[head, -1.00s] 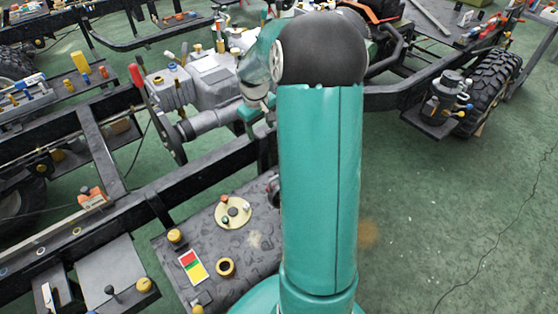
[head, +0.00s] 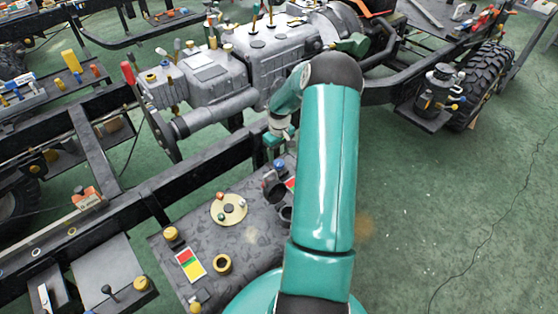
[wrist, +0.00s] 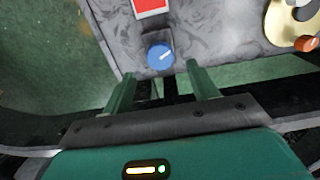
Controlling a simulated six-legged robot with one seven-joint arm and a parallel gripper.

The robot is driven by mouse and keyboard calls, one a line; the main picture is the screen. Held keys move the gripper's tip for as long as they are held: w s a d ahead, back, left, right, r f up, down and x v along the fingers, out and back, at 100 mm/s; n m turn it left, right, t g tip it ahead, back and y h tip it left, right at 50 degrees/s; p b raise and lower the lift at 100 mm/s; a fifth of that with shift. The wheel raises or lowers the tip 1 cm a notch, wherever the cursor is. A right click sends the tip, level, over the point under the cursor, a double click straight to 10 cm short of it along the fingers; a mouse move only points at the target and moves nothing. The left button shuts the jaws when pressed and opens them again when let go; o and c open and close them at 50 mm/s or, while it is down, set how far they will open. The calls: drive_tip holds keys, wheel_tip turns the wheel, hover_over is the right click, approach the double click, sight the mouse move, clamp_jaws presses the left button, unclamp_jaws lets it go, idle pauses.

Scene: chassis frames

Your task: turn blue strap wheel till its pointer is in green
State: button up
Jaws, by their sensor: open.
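The blue strap wheel (wrist: 159,55) sits on a dark mount at the edge of a grey mottled panel in the wrist view. A pale pointer mark on it points to the right and slightly up. My gripper (wrist: 163,86) is open, with its two green fingers on either side below the wheel in the picture and nothing between them. A red card with a white border (wrist: 151,7) lies just above the wheel; I see no green zone beside the wheel. In the head view my gripper (head: 276,143) hangs near the panel's far right edge, partly behind my arm.
The panel (head: 245,255) also carries a gold disc with small knobs (head: 229,209), yellow knobs and a red, yellow and green card (head: 190,265). A dark chassis rail (head: 200,172) and a grey engine (head: 215,75) stand behind. Open green floor lies to the right.

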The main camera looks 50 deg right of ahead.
sight(279, 162)
wheel_tip(279, 162, down, 5)
drive_tip(key=shift+c, duration=0.5)
drive_tip(key=c, duration=0.9)
drive_tip(key=shift+m, duration=0.3)
drive_tip(key=m, duration=0.3)
drive_tip(key=shift+m, duration=1.6)
